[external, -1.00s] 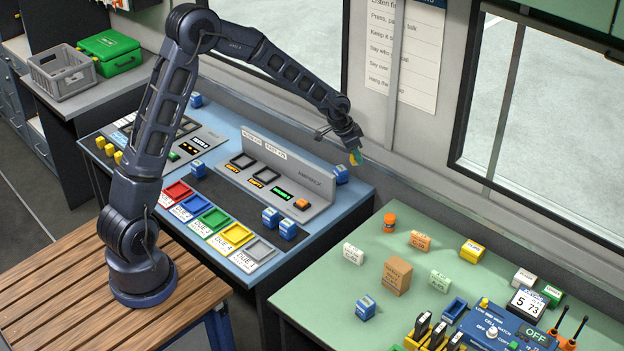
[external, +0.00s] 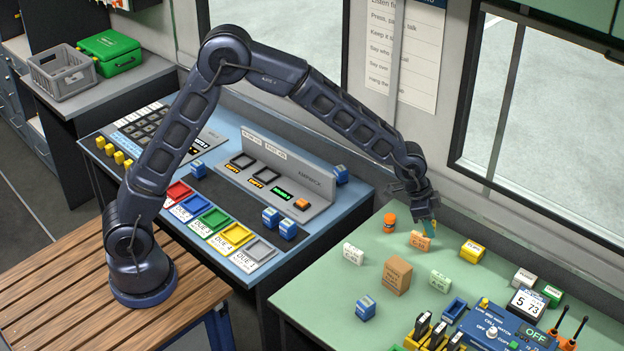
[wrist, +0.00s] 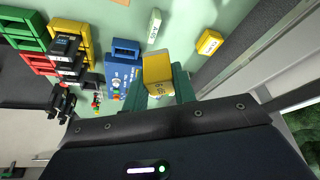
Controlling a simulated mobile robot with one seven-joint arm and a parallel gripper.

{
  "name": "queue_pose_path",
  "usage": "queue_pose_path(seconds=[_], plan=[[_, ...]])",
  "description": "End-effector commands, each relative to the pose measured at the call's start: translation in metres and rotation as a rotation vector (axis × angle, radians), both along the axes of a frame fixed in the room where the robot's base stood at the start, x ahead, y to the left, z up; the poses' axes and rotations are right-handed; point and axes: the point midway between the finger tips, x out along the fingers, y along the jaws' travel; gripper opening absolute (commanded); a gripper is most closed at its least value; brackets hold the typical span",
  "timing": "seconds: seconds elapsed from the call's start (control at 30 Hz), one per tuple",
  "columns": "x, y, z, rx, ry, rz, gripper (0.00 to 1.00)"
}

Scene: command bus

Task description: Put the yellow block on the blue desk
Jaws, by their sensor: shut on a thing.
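My gripper (external: 428,225) is shut on a yellow block (wrist: 157,67). In the wrist view the block sits between the two green fingers, with a lettered side facing the camera. Another yellow block (external: 472,251) lies on the green table near the wall and also shows in the wrist view (wrist: 209,42).
The green table (external: 325,285) holds a cardboard box (external: 397,276), an orange jar (external: 389,223), a blue control box (external: 490,328) and several small blocks. A raised console (external: 318,188), coloured trays (external: 209,222) and blue blocks (external: 288,229) occupy the blue desk.

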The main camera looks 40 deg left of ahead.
Motion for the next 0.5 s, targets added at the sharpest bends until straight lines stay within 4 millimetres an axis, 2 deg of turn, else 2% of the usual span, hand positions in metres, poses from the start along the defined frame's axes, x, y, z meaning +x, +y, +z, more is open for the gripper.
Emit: queue_pose_path(seconds=[0.03,0.2,0.4,0.5], plan=[[-0.014,-0.018,0.002,-0.001,-0.001,-0.027,0.00],[-0.047,-0.057,0.006,-0.001,-0.001,-0.090,0.00],[-0.067,-0.078,0.007,0.000,-0.001,-0.124,0.00],[-0.070,-0.080,-0.001,0.001,0.000,-0.129,0.00]])
